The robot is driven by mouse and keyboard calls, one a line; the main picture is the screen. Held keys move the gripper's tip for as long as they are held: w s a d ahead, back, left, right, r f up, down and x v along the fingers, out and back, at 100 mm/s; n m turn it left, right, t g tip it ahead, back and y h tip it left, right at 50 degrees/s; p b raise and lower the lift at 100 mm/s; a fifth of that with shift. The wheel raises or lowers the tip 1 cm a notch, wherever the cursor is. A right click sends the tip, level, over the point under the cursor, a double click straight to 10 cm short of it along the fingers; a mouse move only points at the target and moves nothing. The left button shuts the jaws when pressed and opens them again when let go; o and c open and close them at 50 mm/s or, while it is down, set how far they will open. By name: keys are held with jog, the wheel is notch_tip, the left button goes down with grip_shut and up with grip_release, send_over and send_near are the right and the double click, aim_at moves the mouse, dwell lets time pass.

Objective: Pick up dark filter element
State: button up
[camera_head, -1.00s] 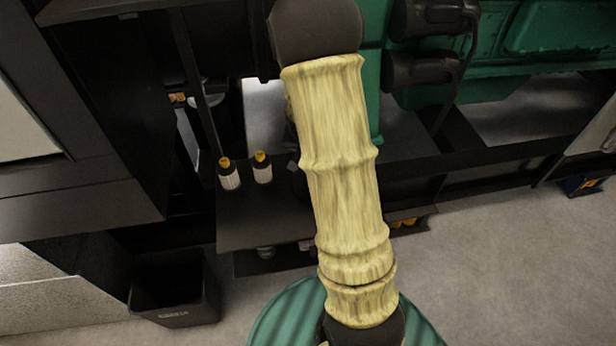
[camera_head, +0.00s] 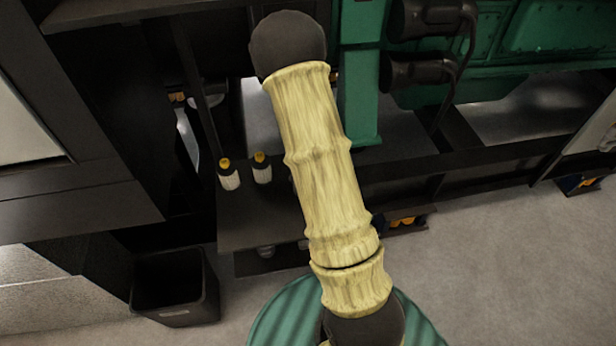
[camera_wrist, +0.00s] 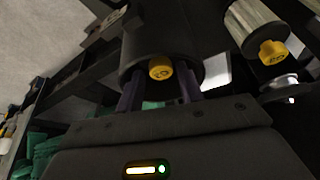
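In the wrist view a dark cylinder, which looks like the dark filter element (camera_wrist: 163,38), has a yellow cap (camera_wrist: 160,68) facing the camera. My gripper (camera_wrist: 160,88) has its two dark purple fingers spread apart, one toward each side of the cylinder. The fingertips are partly hidden against the dark cylinder, so I cannot tell whether they touch it. A pale filter with a yellow cap (camera_wrist: 258,28) is to its right. In the head view my arm covers my gripper, and the dark filter does not show.
Two pale, yellow-capped filters (camera_head: 229,178) (camera_head: 262,172) are above a dark shelf (camera_head: 250,222) left of my arm. A green engine (camera_head: 540,35) is at the upper right. A black bin (camera_head: 178,295) stands on the floor at the lower left.

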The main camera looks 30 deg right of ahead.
jog(key=shift+w+f, duration=0.25)
jog(key=shift+f, duration=0.35)
jog(key=c, duration=0.8)
jog(key=shift+o, duration=0.2)
jog(key=shift+r, duration=0.1)
notch_tip(320, 180, up, 18)
jog(key=s+a+b, duration=0.6)
jog(key=s+a, duration=0.4)
jog(key=s, duration=0.5)
jog(key=shift+b, duration=0.3)
